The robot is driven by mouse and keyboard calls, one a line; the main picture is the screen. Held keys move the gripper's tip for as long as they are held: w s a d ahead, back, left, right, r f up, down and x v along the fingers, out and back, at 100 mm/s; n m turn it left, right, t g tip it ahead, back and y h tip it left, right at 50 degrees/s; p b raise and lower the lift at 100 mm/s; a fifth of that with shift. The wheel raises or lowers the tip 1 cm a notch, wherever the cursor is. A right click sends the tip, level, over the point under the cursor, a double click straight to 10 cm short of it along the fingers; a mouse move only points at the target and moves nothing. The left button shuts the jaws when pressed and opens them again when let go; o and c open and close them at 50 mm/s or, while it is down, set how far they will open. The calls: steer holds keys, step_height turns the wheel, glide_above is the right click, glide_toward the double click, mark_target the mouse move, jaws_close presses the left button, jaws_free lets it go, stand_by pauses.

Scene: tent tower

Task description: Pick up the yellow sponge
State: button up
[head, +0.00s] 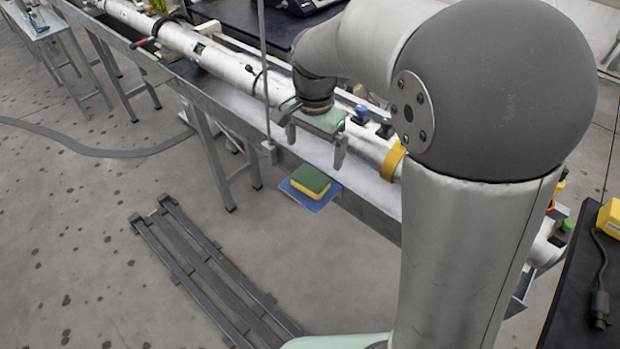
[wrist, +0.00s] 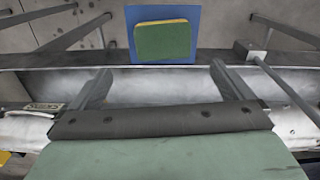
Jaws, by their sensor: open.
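The yellow sponge (head: 308,181) has a green top face and a yellow edge, and lies on a blue square pad (head: 316,206) at the near edge of the metal bench. The sponge also shows in the wrist view (wrist: 162,41), green face toward the camera with a thin yellow edge at the top, on the blue pad (wrist: 193,22). My gripper (head: 315,155) is open and empty, above the bench, a little behind and above the sponge. Its two fingers (wrist: 165,75) point toward the bench in the wrist view, short of the sponge. Nothing hides the sponge.
A long white tube (head: 226,62) runs along the bench, with a yellow band (head: 392,160) near my arm. A thin vertical metal post (head: 264,75) stands left of my gripper. A dark table (head: 583,280) with a yellow device (head: 608,217) is at right.

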mark_target(311, 177)
step_height(311, 177, down, 4)
steer(key=shift+r, duration=0.2)
steer(key=f, duration=0.5)
steer(key=shift+s+a+p, duration=0.1)
steer(key=shift+a+p, duration=0.25)
steer(key=c, duration=1)
